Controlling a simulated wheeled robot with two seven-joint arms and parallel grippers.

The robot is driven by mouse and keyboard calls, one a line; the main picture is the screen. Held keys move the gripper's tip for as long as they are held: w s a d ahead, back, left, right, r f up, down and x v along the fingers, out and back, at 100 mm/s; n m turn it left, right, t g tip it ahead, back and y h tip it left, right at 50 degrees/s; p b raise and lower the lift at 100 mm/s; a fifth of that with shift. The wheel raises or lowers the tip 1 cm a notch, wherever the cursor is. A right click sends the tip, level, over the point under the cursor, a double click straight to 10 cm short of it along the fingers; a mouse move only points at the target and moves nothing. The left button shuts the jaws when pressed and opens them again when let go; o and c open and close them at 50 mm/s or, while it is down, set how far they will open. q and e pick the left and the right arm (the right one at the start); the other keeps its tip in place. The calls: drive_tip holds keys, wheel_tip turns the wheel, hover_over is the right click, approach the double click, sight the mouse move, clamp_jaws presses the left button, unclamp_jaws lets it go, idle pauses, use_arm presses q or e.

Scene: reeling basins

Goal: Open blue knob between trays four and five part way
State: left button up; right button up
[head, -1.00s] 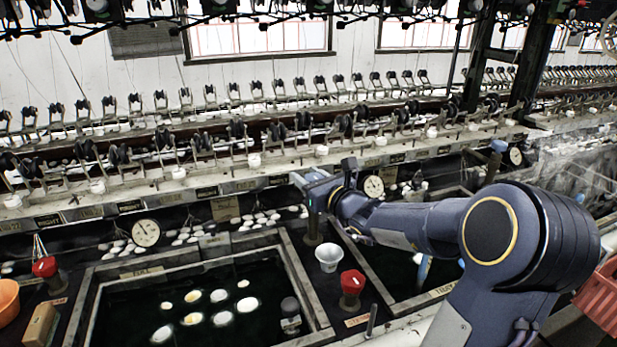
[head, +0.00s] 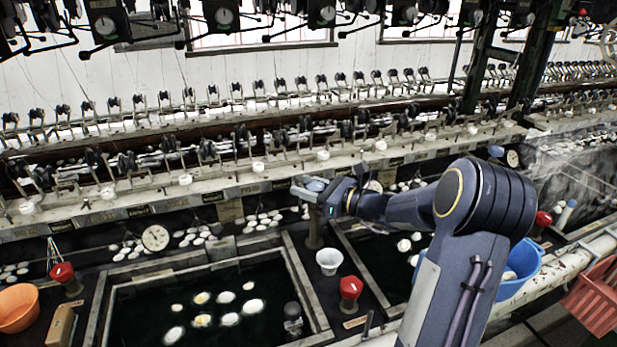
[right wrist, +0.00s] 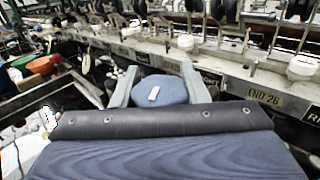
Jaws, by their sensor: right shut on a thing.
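The blue knob (head: 316,185) tops a dark post (head: 314,232) between two dark-water trays, the left one (head: 291,262) and the right one (head: 361,273). My right gripper (head: 308,190) is shut on the knob from the side. In the right wrist view, the round knob (right wrist: 172,92) sits between both fingers (right wrist: 160,88), with a short white mark on its top, slightly slanted. My left gripper is not in view. I cannot read tray numbers here.
A red knob (head: 350,287) and a white cup (head: 329,261) stand near the post. Another red knob (head: 62,272) and an orange bowl (head: 18,308) are at left. A blue bucket (head: 520,272) and red crate (head: 598,297) are at right. A reel ledge (head: 225,188) runs behind.

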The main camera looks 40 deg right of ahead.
drive_tip(key=shift+s+a+n+g+y+p, duration=0.15)
drive_tip(key=shift+n+g+y+p, duration=0.7)
drive_tip(key=shift+n+y, duration=0.55)
drive_tip(key=shift+y, duration=0.3)
drive_tip(key=o, duration=1)
drive_tip(key=shift+c, duration=0.2)
drive_tip(key=v, duration=0.7)
drive_tip(key=shift+s+d+b, duration=0.3)
drive_tip(key=shift+b, duration=0.15)
